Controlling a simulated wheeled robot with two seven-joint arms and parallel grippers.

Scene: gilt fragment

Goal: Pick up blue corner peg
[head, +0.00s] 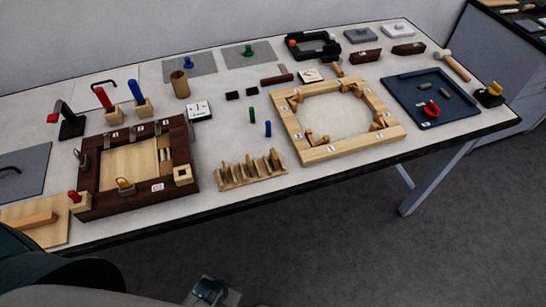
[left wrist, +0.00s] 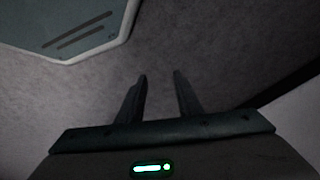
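A small blue peg (head: 268,128), which looks like the blue corner peg, stands upright on the table between the dark wooden frame and the light wooden frame. A similar green peg (head: 253,114) stands just left of it. My left gripper (head: 210,290) is at the bottom of the head view, in front of the table and well away from the pegs. In the left wrist view its two fingers (left wrist: 160,82) are apart with nothing between them, above the grey floor. My right gripper is not in view.
A dark wooden frame (head: 88,197) stands left and a light wooden frame (head: 350,151) right. A slotted wooden rack (head: 250,181) lies in front of the pegs. Two black blocks (head: 232,95) lie behind. The table's front edge (head: 330,172) lies between my gripper and the pegs.

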